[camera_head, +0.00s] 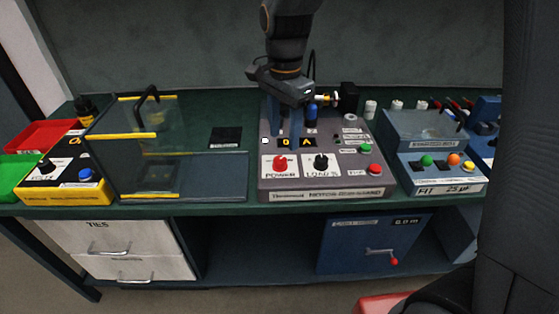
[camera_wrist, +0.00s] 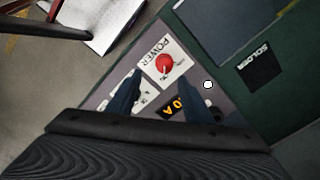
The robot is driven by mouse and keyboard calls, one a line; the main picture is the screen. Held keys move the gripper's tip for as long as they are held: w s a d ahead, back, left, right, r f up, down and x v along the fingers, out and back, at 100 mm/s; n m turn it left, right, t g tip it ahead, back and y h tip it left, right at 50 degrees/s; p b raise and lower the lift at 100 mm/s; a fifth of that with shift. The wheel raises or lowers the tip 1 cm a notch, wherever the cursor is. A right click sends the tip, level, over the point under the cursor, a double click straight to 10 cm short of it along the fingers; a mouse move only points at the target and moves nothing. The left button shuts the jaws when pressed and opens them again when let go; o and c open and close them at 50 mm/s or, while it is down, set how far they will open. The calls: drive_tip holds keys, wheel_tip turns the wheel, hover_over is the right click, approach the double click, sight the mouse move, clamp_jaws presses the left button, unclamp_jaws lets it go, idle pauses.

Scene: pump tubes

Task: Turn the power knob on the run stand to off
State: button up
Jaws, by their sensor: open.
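The run stand (camera_head: 320,194) is a grey console on the green bench, with an amber "0 A" display (camera_head: 296,142). Its red power knob (camera_head: 280,162) sits on a white plate marked POWER, at the front left. The knob also shows in the wrist view (camera_wrist: 164,64), upper middle, uncovered. Its setting is too small to read surely. My gripper (camera_head: 285,136) is open and empty, pointing down over the stand, behind the knob in the head view. In the wrist view its dark fingers (camera_wrist: 162,73) lie either side of the knob's picture, apart from it.
A black load knob (camera_head: 321,161) is right of the power knob. Green (camera_head: 365,149) and red (camera_head: 375,169) buttons sit further right. A clear-walled box (camera_head: 122,150) with yellow edges stands left, a blue tester (camera_head: 440,175) right. The bench strip before the stand is clear.

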sight(280, 159)
drive_tip(key=shift+w+a+f, duration=0.1)
drive_tip(key=shift+w+a, duration=0.1)
drive_tip(key=shift+a, duration=0.2)
drive_tip(key=shift+f+m, duration=0.2)
drive_tip(key=shift+m, duration=0.1)
drive_tip(key=shift+f+p, duration=0.5)
drive_tip(key=shift+f, duration=3.1)
drive_tip(key=c, duration=1.1)
drive_tip(key=shift+o, duration=0.2)
